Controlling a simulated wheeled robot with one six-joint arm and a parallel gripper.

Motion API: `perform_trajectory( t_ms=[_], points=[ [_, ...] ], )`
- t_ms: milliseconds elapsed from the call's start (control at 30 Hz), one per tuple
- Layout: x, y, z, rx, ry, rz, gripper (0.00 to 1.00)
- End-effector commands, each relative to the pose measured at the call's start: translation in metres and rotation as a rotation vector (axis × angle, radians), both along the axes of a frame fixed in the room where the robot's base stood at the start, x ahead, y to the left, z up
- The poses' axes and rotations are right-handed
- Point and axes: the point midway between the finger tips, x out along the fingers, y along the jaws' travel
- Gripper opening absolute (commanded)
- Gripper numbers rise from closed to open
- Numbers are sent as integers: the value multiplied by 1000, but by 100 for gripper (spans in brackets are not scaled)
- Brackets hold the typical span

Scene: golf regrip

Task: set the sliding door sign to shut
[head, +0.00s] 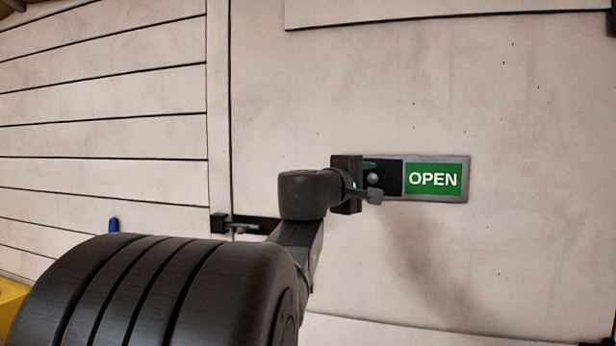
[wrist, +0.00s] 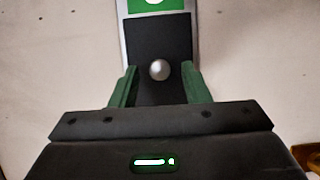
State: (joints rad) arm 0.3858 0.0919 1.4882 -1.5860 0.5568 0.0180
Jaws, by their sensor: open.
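The sliding door sign (head: 466,182) is mounted on the pale door, with a grey frame and a green panel reading OPEN (head: 433,179) showing at its right. A black slider plate with a round silver knob (head: 374,179) covers its left part. In the wrist view the knob (wrist: 159,70) stands on the black slider (wrist: 150,40). My gripper (head: 372,180) is at the left part of the sign. Its two green fingers (wrist: 160,84) are open, one on each side of the slider near the knob, with a gap to the knob on both sides.
A black latch (head: 240,227) sits on the door's left edge, close to my arm. A blue handle-like object (head: 113,225) and something yellow (head: 10,300) are at the far left. The door surface right of the sign is bare.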

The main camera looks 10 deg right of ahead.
Motion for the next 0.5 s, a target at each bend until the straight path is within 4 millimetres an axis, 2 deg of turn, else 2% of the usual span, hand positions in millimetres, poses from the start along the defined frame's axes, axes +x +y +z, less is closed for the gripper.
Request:
perform_trajectory(
  t_ms=[333, 367, 500],
  points=[
    [3, -4, 0, -1, -1, 0, 43],
    [3, -4, 0, 0, 0, 0, 39],
    [3, -4, 0, 0, 0, 0, 11]
  ],
)
